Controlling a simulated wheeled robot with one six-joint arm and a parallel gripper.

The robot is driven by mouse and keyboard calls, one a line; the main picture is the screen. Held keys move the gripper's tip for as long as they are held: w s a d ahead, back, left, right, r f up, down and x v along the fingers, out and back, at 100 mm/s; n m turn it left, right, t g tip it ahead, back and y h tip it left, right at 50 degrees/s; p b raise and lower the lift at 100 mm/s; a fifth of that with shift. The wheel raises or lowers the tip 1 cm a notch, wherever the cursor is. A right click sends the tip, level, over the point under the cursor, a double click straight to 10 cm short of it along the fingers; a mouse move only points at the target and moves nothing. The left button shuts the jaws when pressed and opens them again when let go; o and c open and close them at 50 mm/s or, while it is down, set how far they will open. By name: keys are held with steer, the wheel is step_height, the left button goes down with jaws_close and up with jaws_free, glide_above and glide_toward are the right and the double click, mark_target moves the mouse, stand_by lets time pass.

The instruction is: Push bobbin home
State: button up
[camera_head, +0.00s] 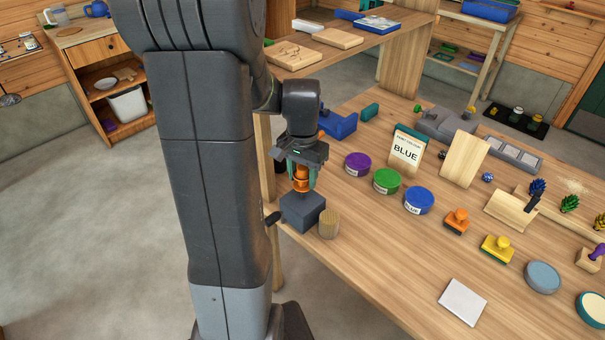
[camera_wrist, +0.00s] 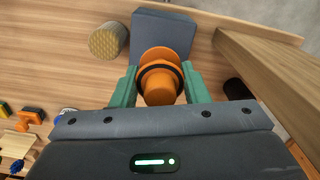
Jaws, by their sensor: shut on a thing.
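An orange bobbin (camera_head: 301,183) with a dark ring stands upright between the green fingers of my gripper (camera_head: 302,174). It also shows in the wrist view (camera_wrist: 158,84), where my gripper (camera_wrist: 160,88) is shut on it, one finger on each side. A blue-grey block (camera_head: 302,212) lies directly under the bobbin on the table's near left edge. The block shows behind the bobbin in the wrist view (camera_wrist: 172,22). The bobbin's lower end is at the block's top; I cannot tell how deep it sits, and any hole is hidden.
A ribbed tan cylinder (camera_head: 329,223) stands right beside the block. Purple (camera_head: 357,164), green (camera_head: 387,181) and blue (camera_head: 419,200) round tins stand farther right, near a BLUE card (camera_head: 406,150). A wooden shelf (camera_head: 335,52) rises behind my gripper. The table's front middle is fairly clear.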

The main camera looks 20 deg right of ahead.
mark_target(303, 188)
steer(key=shift+f, duration=0.2)
steer(key=shift+f+b, duration=1.55)
steer(key=shift+f, duration=0.35)
steer(key=shift+f, duration=0.25)
steer(key=o, duration=1)
steer(key=shift+o, duration=0.2)
steer(key=shift+r, duration=0.1)
step_height(303, 188, up, 14)
steer(key=shift+f, duration=0.15)
steer(key=shift+f, duration=0.1)
